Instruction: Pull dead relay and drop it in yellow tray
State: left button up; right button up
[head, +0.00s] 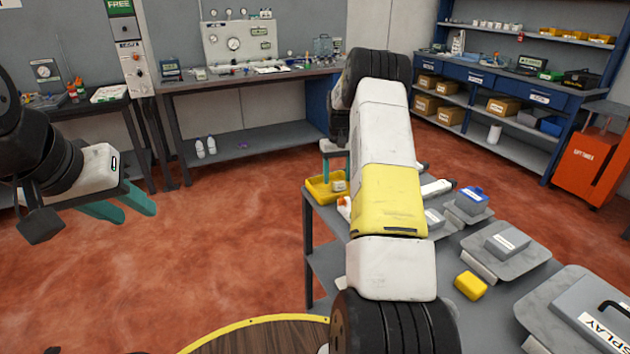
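The yellow tray (318,192) sits at the far left corner of the grey workbench, partly hidden by my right arm. A small pale block (339,186) shows in or just behind it; I cannot tell whether it is a relay. My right arm crosses the middle of the view. One teal finger of my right gripper (325,170) shows above the tray; the rest is hidden, so its opening and any held thing cannot be seen. My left gripper (138,214) hangs over the open floor at left, its teal fingers apart and empty. No dead relay can be made out.
The bench carries a blue-topped grey box (472,200), a grey box on a plate (507,239), a yellow block (470,285) and a display case (595,310). A round wooden top (260,338) is at the bottom. Open red floor lies left of the bench.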

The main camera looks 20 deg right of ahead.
jog(key=s+a+r+t, duration=0.1)
jog(key=s+a+r, duration=0.2)
jog(key=r, duration=0.6)
jog(key=s+a+r, duration=0.2)
jog(key=r, duration=0.7)
jog(key=s+a+r+t, duration=0.2)
jog(key=s+a+r, duration=0.4)
jog(key=s+r, duration=0.3)
jog(key=s+a+f+t+y, duration=0.1)
jog(key=s+a, duration=0.3)
jog(key=s, duration=0.8)
jog(key=s+a+f+n+t+y, duration=0.1)
jog(key=s+a, duration=0.3)
jog(key=s, duration=0.7)
jog(key=shift+s+a+t, duration=0.4)
jog(key=shift+t, duration=0.2)
jog(key=shift+c, duration=0.3)
